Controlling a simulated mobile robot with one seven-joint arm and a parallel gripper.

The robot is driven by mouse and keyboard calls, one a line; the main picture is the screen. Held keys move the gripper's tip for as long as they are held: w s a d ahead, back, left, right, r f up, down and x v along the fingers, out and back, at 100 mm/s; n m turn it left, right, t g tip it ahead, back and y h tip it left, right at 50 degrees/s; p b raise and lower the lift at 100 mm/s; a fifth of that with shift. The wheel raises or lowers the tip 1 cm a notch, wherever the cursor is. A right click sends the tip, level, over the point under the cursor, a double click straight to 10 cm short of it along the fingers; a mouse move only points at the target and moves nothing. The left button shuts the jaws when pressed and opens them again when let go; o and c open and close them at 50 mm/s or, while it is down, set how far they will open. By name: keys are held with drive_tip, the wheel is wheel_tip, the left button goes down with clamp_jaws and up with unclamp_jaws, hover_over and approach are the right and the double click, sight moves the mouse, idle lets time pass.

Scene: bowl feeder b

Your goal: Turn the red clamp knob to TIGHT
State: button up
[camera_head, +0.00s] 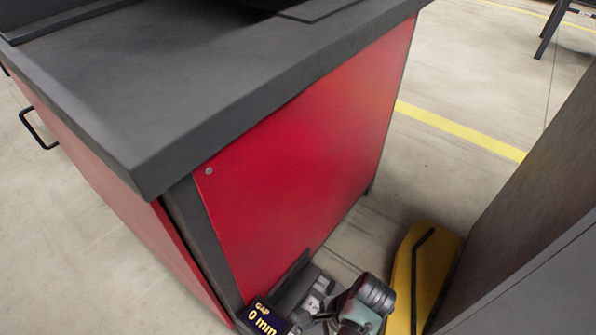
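The red clamp knob is not in view, and no TIGHT marking shows. My gripper (306,296) is at the bottom edge of the picture, low beside the red side panel of a cabinet. A small display on it reads "GAP 0 mm", so it is shut. Its fingertips cannot be made out clearly, and nothing shows held in it. Whether it touches the panel cannot be told.
The red cabinet (308,160) has a thick dark grey top (190,85) with dark items at its back edge. A black handle (38,132) sticks out at left. A grey panel (540,210) stands at right.

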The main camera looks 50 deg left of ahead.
drive_tip(key=b+x, duration=0.8)
drive_tip(key=x, duration=0.4)
drive_tip(key=shift+w+f, duration=0.1)
drive_tip(key=shift+c, duration=0.3)
clamp_jaws()
